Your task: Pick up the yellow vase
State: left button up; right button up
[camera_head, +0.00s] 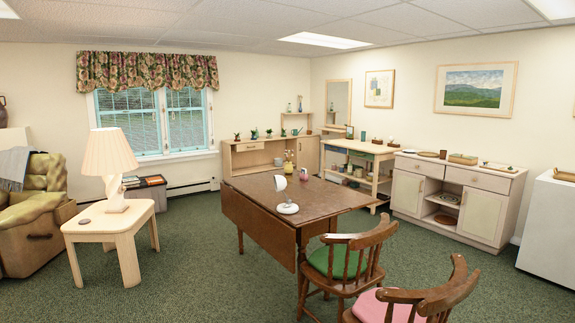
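A small yellowish vase (288,168), with what looks like yellow sprigs above it, stands near the far edge of the brown wooden table (255,200). It is small in the head view, so its exact shape is hard to tell. A pink cup-like thing (303,174) is close to its right. A white item with a round base (287,208) stands nearer on the same table. Neither of my grippers shows in the head view.
Two wooden chairs, one with a green seat (338,262) and one with a pink seat (385,308), stand at the table's near right. A side table (90,225) with a lamp (109,155) and an armchair (32,215) are at left. Green carpet (190,270) lies open between.

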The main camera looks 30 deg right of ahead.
aim_at(289, 168)
jog(key=l+z, duration=0.4)
jog(key=l, duration=0.15)
jog(key=i+l+z, duration=0.2)
jog(key=l+z, duration=0.25)
jog(key=i+l+z, duration=0.2)
jog(key=l+z, duration=0.2)
jog(key=i+l+z, duration=0.25)
jog(key=l+z, duration=0.15)
jog(key=i+l+z, duration=0.3)
jog(key=z, duration=0.15)
jog(key=i+l+z, duration=0.25)
jog(key=z, duration=0.15)
jog(key=i+z, duration=0.4)
jog(key=i, duration=0.5)
jog(key=i+l+u, duration=0.15)
jog(key=i, duration=0.35)
jog(key=i+l, duration=0.1)
jog(key=i, duration=0.45)
jog(key=i+l+u, duration=0.15)
jog(key=i, duration=0.35)
jog(key=i+j+u, duration=0.2)
jog(key=i+u, duration=0.25)
jog(key=i+j+u, duration=0.15)
jog(key=i+u, duration=0.55)
jog(key=u, duration=0.15)
jog(key=i+l+u, duration=0.2)
jog(key=i+u, duration=0.4)
jog(key=i, duration=1.8)
